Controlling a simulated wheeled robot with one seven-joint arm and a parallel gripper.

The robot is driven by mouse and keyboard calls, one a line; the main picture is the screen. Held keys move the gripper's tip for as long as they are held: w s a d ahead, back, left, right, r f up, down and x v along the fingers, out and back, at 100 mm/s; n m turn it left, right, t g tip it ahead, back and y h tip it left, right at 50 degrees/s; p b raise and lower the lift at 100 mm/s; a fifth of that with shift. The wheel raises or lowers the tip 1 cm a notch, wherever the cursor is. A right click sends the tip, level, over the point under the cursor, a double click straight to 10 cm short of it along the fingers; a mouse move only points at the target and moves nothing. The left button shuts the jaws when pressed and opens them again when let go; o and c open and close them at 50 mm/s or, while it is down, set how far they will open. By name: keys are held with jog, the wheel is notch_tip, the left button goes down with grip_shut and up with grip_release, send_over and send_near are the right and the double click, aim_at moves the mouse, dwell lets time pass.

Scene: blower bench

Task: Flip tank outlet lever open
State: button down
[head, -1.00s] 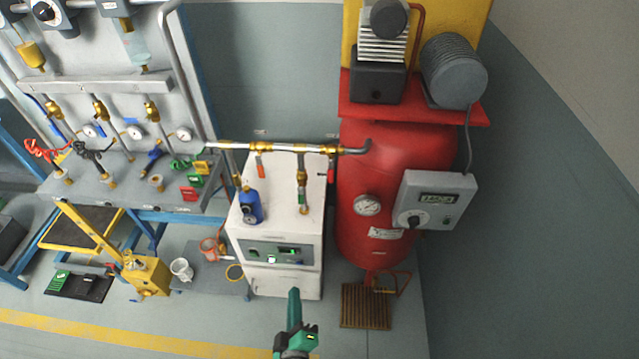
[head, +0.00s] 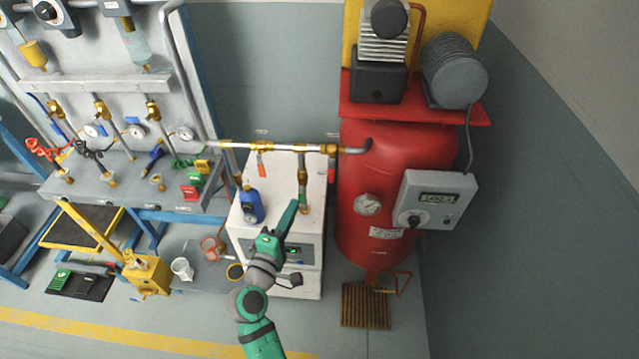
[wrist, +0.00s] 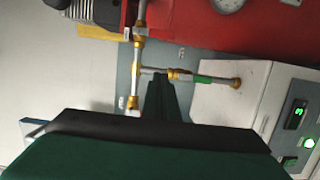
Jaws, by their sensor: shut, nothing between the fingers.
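The red tank (head: 385,190) stands at the right, with a grey pipe (head: 285,147) running left from its upper side. A brass outlet valve (head: 331,150) sits on this pipe close to the tank; I cannot clearly make out its lever's position. My gripper (head: 293,205) is shut and empty, in front of the white cabinet and just below and left of the pipe's downward branch (head: 303,180). In the wrist view my dark fingers (wrist: 160,92) point toward the pipe junction (wrist: 143,70). Whether they touch anything there cannot be told.
The white cabinet (head: 310,215) stands under the pipe, with a blue filter (head: 251,206) at its left. A grey control box (head: 437,199) is fixed to the tank. A floor grate (head: 365,306) lies below.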

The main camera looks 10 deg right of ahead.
aim_at(331, 176)
jog(key=shift+w+r, duration=0.1)
jog(key=shift+w, duration=0.05)
jog(key=w+d, duration=0.7)
jog(key=d, duration=0.1)
jog(key=shift+w+d, duration=0.25)
jog(key=shift+d, duration=0.1)
dwell(0.4)
jog(key=shift+w+a, duration=0.1)
jog(key=shift+w, duration=0.05)
